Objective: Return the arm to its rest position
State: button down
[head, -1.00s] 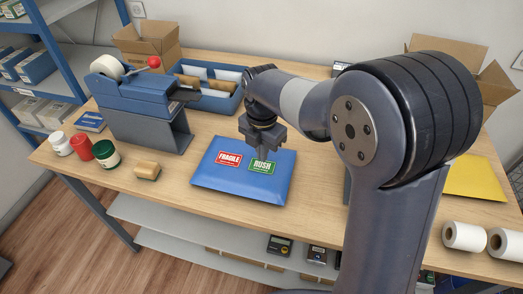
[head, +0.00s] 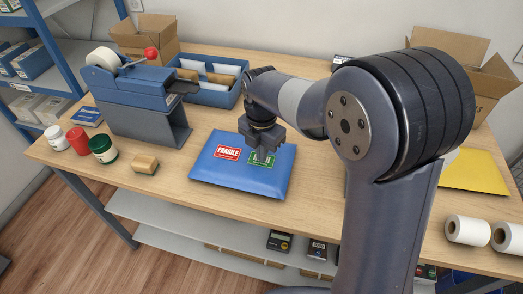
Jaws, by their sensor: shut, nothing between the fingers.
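My gripper (head: 261,152) is shut and empty. It points down over the blue parcel (head: 233,178), in front of its upper right part. The parcel lies flat on the wooden counter (head: 185,207). It bears a red FRAGILE label (head: 228,153) and, to the right, a green label (head: 262,159). My gripper hides part of the green label. I cannot tell whether the fingertips touch the parcel.
A blue tape dispenser (head: 140,98) on a stand is left of the parcel. A blue bin (head: 208,96) is behind. Several jars and a sponge (head: 145,164) stand at left. White rolls (head: 467,230) and a yellow envelope (head: 475,172) lie at right, near open cardboard boxes (head: 455,45).

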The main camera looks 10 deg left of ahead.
notch_tip(320, 180, up, 8)
jog(key=p, duration=0.6)
jog(key=shift+p, duration=0.4)
notch_tip(320, 180, down, 8)
jog(key=b, duration=0.7)
jog(key=shift+f, duration=0.2)
jog(key=shift+r+p, duration=0.35)
jog(key=shift+r, duration=0.2)
jog(key=shift+f, duration=0.1)
